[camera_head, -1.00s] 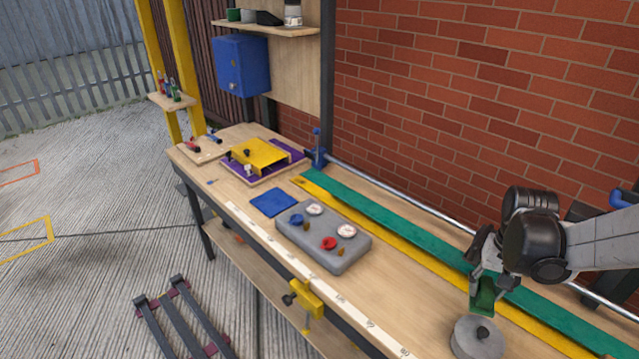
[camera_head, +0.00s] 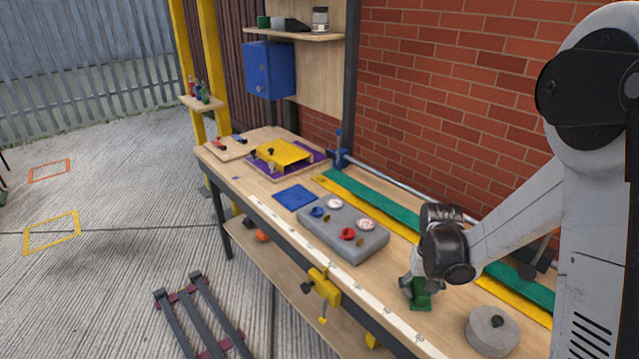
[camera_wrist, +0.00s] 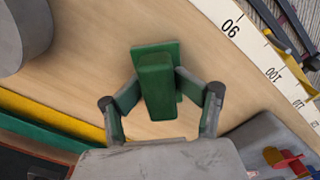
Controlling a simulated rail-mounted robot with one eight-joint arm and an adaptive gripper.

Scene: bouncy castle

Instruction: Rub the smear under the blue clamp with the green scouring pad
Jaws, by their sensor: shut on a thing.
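The green scouring pad (camera_head: 420,299) has a block-shaped green grip on top, seen clearly in the wrist view (camera_wrist: 157,88). My gripper (camera_head: 418,284) is shut on this grip from both sides, its fingers also showing in the wrist view (camera_wrist: 159,98). The pad is over the bench just right of the grey gauge box; I cannot tell whether it touches the wood. The blue clamp (camera_head: 340,152) stands at the far back of the bench, on the metal pipe, well away from my gripper. I cannot make out a smear under it.
The grey gauge box (camera_head: 345,243), blue square (camera_head: 295,197) and yellow device on a purple base (camera_head: 283,153) lie between my gripper and the bench's far end. A round grey weight (camera_head: 493,331) sits at right. A yellow clamp (camera_head: 323,288) grips the front edge.

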